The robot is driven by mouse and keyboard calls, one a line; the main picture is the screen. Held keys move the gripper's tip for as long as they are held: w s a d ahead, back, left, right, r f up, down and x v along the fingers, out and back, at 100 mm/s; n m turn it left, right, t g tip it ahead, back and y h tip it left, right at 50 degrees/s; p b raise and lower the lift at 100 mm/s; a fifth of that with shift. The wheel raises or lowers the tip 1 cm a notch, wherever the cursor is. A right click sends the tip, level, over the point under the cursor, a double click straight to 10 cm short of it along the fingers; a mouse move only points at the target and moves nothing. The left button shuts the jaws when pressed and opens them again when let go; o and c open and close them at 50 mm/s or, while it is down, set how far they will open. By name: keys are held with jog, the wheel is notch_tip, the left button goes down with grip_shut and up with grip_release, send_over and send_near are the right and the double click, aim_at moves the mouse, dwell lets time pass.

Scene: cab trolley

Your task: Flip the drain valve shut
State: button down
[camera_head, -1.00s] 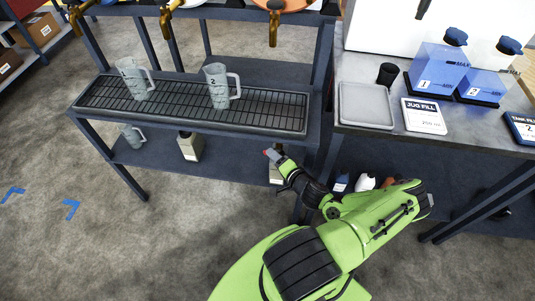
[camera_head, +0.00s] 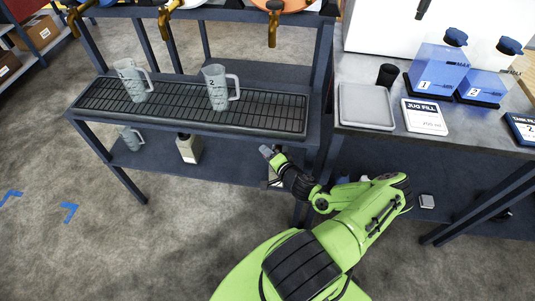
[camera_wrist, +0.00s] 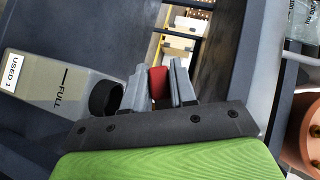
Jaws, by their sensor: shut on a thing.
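My gripper (camera_head: 267,152) is below the front right of the drip tray in the head view. In the wrist view my gripper (camera_wrist: 159,84) is shut on a small red piece, which looks like the drain valve's lever (camera_wrist: 158,84). A grey finger lies against each side of it. The rest of the valve is hidden, and the red piece does not show in the head view. I cannot tell the valve's setting.
A container marked "USED 1" (camera_wrist: 60,80), with a black cap, lies left of my fingers in the wrist view. Two measuring jugs (camera_head: 132,80) (camera_head: 217,88) stand on the drip tray (camera_head: 262,112). A bottle (camera_head: 188,148) and another jug (camera_head: 131,137) are on the lower shelf.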

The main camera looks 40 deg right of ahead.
jog(key=shift+w+a+m+t+b, duration=0.1)
jog(key=shift+m+t+b, duration=0.55)
jog(key=shift+b, duration=0.5)
jog(key=shift+r+m+t+b, duration=0.5)
jog(key=shift+m+t+b, duration=0.15)
jog(key=shift+t+b, duration=0.15)
jog(key=shift+r+t, duration=0.25)
jog(key=shift+r, duration=0.05)
jog(key=c, duration=1)
grip_release()
jog(key=s+a+p, duration=0.2)
jog(key=s+p, duration=0.1)
jog(key=s, duration=1.2)
jog(key=shift+s, duration=0.35)
